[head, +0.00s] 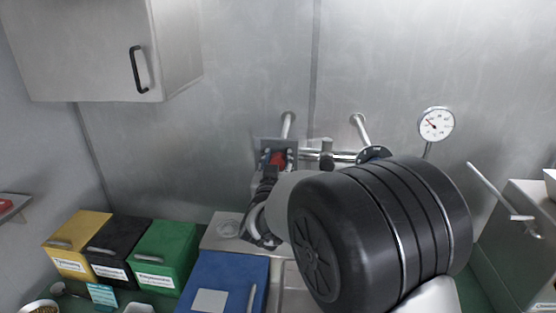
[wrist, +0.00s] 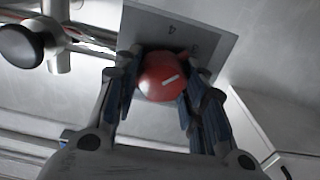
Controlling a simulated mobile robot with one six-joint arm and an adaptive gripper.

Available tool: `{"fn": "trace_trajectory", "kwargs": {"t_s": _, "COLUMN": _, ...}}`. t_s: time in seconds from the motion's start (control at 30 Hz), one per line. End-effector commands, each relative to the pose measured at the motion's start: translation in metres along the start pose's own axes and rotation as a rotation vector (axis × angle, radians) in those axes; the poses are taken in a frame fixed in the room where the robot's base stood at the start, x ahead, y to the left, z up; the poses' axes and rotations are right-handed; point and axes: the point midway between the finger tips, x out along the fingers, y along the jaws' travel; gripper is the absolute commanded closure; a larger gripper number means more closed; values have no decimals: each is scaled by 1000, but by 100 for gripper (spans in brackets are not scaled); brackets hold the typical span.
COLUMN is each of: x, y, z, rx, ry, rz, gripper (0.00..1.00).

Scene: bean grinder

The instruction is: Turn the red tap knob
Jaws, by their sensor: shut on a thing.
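The red tap knob (wrist: 163,76) has a short white line on its face and sits in front of a grey plate (wrist: 205,32) with printed digits. My gripper (wrist: 160,88) is shut on the knob, with blue-padded fingers on its left and right sides. In the head view a little of the red knob (head: 277,158) shows at the wall pipework, between the fingers of my gripper (head: 277,168). My own arm hides much of the area to the right and below.
A pressure gauge (head: 436,124) and pipes (head: 330,155) are on the metal wall. Yellow (head: 77,240), black (head: 118,245) and green (head: 165,252) bins and a blue box (head: 225,280) stand below left. A cabinet (head: 90,55) hangs upper left. The wall above the pipes is clear.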

Motion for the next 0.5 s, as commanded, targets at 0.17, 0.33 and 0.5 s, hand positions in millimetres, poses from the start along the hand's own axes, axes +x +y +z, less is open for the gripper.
{"fn": "trace_trajectory", "kwargs": {"t_s": 0.17, "x": 0, "y": 0, "z": 0, "rx": -13, "ry": 0, "rz": 0, "gripper": 86}}
{"fn": "trace_trajectory", "kwargs": {"t_s": 0.33, "x": 0, "y": 0, "z": 0, "rx": -13, "ry": 0, "rz": 0, "gripper": 86}}
{"fn": "trace_trajectory", "kwargs": {"t_s": 0.5, "x": 0, "y": 0, "z": 0, "rx": -13, "ry": 0, "rz": 0, "gripper": 60}}
